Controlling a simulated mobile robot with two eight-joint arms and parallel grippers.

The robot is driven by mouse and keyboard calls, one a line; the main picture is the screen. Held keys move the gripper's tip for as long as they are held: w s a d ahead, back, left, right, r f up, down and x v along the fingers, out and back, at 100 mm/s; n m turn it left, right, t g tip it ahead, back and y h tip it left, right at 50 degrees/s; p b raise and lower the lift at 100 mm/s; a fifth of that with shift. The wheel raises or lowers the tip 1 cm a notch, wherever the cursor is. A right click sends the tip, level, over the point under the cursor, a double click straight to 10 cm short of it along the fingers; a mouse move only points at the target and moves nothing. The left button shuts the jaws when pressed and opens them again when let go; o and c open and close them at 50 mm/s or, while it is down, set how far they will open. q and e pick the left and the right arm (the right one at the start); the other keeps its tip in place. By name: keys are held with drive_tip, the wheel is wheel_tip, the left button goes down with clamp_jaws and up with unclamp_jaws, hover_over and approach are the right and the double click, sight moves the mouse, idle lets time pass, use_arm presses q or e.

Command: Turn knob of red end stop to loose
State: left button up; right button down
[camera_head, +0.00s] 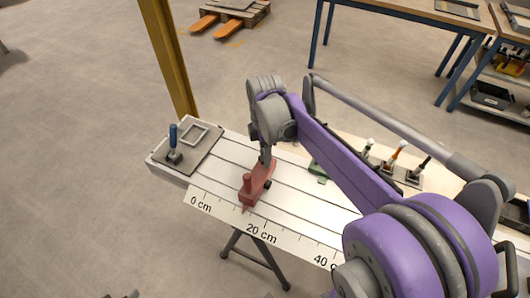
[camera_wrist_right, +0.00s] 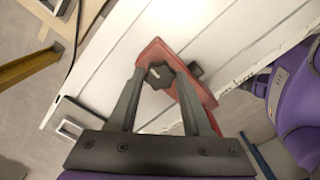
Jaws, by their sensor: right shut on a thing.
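The red end stop (camera_head: 249,192) sits on the white slotted bed above the printed scale, between the 0 cm and 20 cm marks. It also shows in the right wrist view (camera_wrist_right: 153,52). Its dark star-shaped knob (camera_wrist_right: 158,77) has a pale mark on top. My left gripper is not in view.
A green piece (camera_head: 318,170) lies on the bed right of the stop, partly behind my right arm. A blue-handled lever (camera_head: 173,141) stands on the bed's left end. Several small levers (camera_head: 397,157) stand behind my arm. A yellow post (camera_head: 167,55) rises behind the bed.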

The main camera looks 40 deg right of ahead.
drive_tip(key=shift+n, duration=0.6)
drive_tip(key=shift+c, duration=1.7)
unclamp_jaws()
wheel_tip(320, 180, up, 11)
drive_tip(key=shift+p, duration=0.4)
drive_tip(key=shift+f, duration=0.1)
